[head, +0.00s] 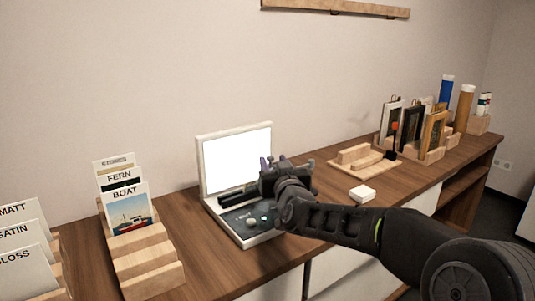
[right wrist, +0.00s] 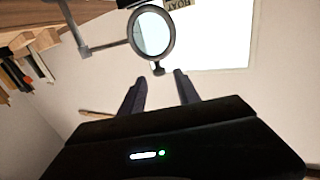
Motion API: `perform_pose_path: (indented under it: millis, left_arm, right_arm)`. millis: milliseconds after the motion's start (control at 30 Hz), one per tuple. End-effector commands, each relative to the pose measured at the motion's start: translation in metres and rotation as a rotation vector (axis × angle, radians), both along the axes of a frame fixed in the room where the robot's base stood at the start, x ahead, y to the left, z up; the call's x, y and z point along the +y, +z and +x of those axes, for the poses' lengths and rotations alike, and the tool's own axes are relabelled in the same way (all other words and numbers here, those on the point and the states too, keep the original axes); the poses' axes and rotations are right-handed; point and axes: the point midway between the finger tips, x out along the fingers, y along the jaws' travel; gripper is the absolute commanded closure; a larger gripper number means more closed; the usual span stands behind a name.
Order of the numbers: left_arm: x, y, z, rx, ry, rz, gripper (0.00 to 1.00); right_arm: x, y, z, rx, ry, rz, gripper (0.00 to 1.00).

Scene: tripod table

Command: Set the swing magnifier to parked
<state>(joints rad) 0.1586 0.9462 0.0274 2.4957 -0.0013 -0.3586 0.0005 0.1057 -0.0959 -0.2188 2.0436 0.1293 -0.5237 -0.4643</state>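The swing magnifier (right wrist: 152,33) shows in the right wrist view as a round lens in a dark grey ring on a thin arm, with a small dark tab (right wrist: 157,69) on its rim. My right gripper (right wrist: 159,85) is open. The tab is near the gap between its fingertips, and no grip on it shows. In the head view my right gripper (head: 273,162) is in front of the lower right of the lit white screen (head: 236,160) and hides the lens there. The screen stands on a base with a dark control panel (head: 248,219). My left gripper is out of view.
A wooden card rack (head: 150,265) with BOAT and FERN cards stands left of the lit device. A small white block (head: 362,194) and a wooden tray (head: 352,166) lie to the right. Framed pictures (head: 412,128) stand farther right on the brown table (head: 320,194).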

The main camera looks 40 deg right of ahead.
Motion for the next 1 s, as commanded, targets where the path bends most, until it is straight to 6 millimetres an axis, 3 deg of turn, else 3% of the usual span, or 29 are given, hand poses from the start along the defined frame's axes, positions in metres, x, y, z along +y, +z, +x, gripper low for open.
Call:
perform_pose_path:
  millis: [500, 833, 1000]
  left_arm:
    - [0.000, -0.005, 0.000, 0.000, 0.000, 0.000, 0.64]
    - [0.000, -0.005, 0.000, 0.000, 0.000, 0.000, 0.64]
    - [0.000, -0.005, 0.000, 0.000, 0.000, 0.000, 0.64]
  right_arm:
    - [-0.027, -0.001, 0.062, 0.001, 0.000, -0.001, 0.61]
    - [-0.029, -0.001, 0.066, 0.001, 0.000, 0.000, 0.61]
    - [-0.029, -0.001, 0.066, 0.001, 0.000, 0.000, 0.75]
